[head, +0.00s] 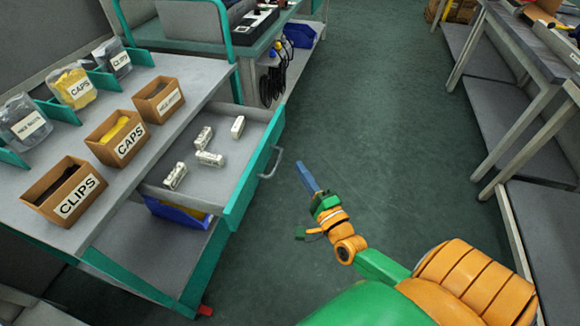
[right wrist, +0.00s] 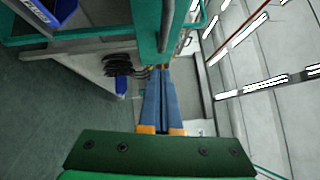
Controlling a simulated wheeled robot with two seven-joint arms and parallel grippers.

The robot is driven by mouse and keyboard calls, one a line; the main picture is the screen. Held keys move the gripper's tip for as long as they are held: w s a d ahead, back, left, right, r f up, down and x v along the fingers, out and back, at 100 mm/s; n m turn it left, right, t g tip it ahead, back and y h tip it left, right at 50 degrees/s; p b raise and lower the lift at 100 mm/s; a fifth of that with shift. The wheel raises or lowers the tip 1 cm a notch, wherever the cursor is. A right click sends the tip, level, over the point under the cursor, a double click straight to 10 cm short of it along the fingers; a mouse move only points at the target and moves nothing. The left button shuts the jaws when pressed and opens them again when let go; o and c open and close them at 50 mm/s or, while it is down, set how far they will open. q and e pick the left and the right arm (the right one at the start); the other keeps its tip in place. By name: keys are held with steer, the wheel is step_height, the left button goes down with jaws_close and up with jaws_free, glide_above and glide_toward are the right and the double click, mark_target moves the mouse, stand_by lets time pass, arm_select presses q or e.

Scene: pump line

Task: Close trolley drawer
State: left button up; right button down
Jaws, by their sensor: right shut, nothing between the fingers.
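The trolley drawer (head: 225,137) is pulled out to the right from under the trolley top. It holds several small white parts. Its teal front (head: 256,172) carries a grey bar handle (head: 273,163). My right gripper (head: 305,174) has blue fingers, shut and empty, and in the head view they show just right of the handle with a small gap. In the right wrist view the fingers (right wrist: 161,75) point toward a teal panel (right wrist: 147,35) that looks like the drawer front; contact cannot be told. My left gripper is not in view.
On the trolley top (head: 190,95) stand cardboard boxes labelled clips and caps (head: 117,138), with bags behind. A blue bin (head: 180,214) sits below the drawer. Another bench (head: 255,48) stands behind, and tables (head: 530,50) line the right. The floor between is clear.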

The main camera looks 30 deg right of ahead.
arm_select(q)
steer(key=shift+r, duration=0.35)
arm_select(e)
steer(key=shift+w+a+r, duration=0.15)
steer(key=shift+w+a, duration=0.4)
steer(key=shift+w+a+r, duration=0.15)
steer(key=shift+w+a, duration=0.35)
steer(key=shift+w, duration=0.05)
